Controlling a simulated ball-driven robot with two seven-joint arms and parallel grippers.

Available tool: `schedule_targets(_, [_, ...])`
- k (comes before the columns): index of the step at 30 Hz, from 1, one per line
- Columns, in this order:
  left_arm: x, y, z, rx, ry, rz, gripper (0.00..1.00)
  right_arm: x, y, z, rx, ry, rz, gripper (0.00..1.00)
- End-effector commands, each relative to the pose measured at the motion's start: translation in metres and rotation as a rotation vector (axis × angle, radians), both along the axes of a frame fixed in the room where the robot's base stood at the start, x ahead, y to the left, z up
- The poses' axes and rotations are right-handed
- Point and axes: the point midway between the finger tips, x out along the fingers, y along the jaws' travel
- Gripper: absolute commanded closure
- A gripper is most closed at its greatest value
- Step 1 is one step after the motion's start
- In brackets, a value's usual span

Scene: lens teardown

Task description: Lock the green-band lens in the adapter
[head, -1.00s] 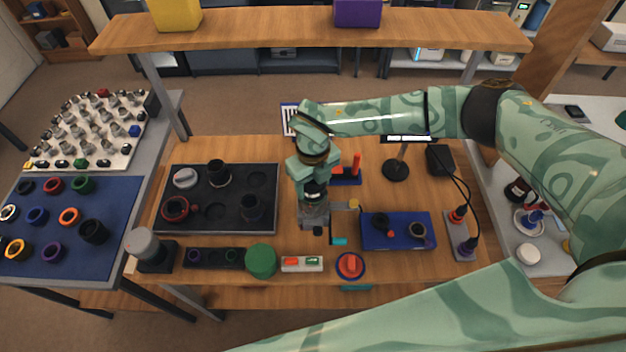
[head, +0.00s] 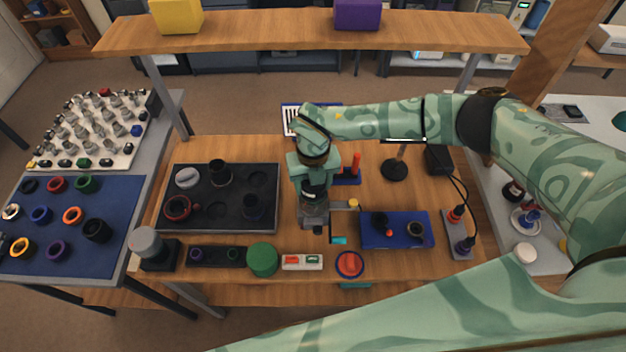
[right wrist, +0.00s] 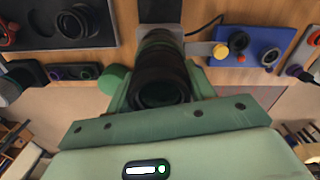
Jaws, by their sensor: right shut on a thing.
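My right gripper (head: 314,193) is shut on a dark lens, which shows as a black ribbed barrel in the right wrist view (right wrist: 160,72). The lens is upright over a grey mount (head: 314,216), which seems to be the adapter, on the wooden bench. The mount also shows behind the lens in the right wrist view (right wrist: 198,50). The contact between lens and mount is hidden, so I cannot tell whether it is seated. My left gripper is not in view.
A black tray (head: 232,222) with dark lens parts lies left of the gripper. A blue tray (head: 377,241) with small parts lies right. A green cylinder (head: 262,260), a small parts holder (head: 302,262) and a red-topped round item (head: 349,264) line the front edge.

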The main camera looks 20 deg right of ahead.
Motion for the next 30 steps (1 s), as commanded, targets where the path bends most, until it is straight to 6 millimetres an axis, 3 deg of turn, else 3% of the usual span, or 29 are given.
schedule_targets(25, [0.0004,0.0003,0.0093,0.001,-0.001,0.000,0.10,0.0004,0.0001,0.0006,0.001,0.000,-0.195,0.77])
schedule_targets(26, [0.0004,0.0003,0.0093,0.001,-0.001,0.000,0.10,0.0004,0.0001,0.0006,0.001,0.000,-0.195,0.40])
schedule_targets(28, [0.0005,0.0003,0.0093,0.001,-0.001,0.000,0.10,0.0003,0.0001,0.0005,0.001,0.000,-0.194,0.20])
schedule_targets(30, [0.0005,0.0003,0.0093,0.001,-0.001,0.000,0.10,0.0003,0.0000,0.0005,0.001,0.000,-0.193,0.20])
